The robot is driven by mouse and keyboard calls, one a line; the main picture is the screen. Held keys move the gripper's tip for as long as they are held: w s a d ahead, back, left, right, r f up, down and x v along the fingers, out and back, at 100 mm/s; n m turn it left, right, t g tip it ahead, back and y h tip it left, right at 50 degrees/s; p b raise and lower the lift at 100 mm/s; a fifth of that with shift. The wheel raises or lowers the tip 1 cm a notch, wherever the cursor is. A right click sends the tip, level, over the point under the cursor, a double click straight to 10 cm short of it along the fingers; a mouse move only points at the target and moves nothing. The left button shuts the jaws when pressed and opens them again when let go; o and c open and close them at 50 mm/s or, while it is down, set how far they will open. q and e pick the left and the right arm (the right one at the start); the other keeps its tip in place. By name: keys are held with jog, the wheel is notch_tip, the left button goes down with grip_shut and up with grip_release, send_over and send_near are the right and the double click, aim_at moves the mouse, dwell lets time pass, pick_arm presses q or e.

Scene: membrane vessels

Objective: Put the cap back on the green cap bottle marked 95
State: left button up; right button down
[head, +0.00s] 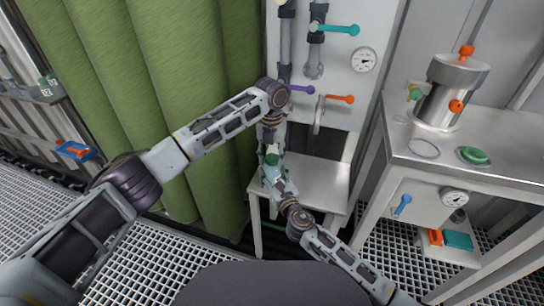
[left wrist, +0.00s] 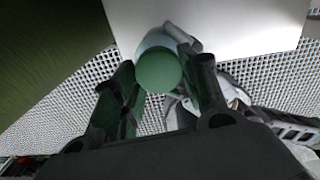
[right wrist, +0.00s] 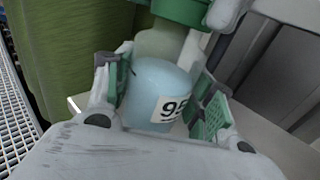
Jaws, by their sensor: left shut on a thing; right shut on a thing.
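The pale blue bottle (right wrist: 155,85) shows in the right wrist view with a white label; a 9 reads clearly and the second digit is partly hidden. My right gripper (right wrist: 165,100) is shut around its body and holds it nearly upright. The green cap (right wrist: 185,10) is at the bottle's pale neck; I cannot tell whether it is seated. In the left wrist view the cap (left wrist: 158,70) is a round green top between the fingers of my left gripper (left wrist: 160,85), shut on it from above. In the head view the cap (head: 272,159) is small, between both grippers.
A white low table (head: 320,180) stands behind the grippers. A green curtain (head: 160,80) hangs at left. A valve panel (head: 340,60) with coloured handles rises behind. At right a bench (head: 480,135) holds a steel vessel (head: 455,90), a clear ring (head: 423,148) and a green lid (head: 473,155).

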pick_arm(q)
jog(key=m, duration=0.4)
jog(key=shift+a, duration=0.1)
jog(key=o, duration=0.7)
jog(key=shift+r, duration=2.3)
jog(key=shift+n, duration=0.3)
jog(key=shift+c, duration=0.4)
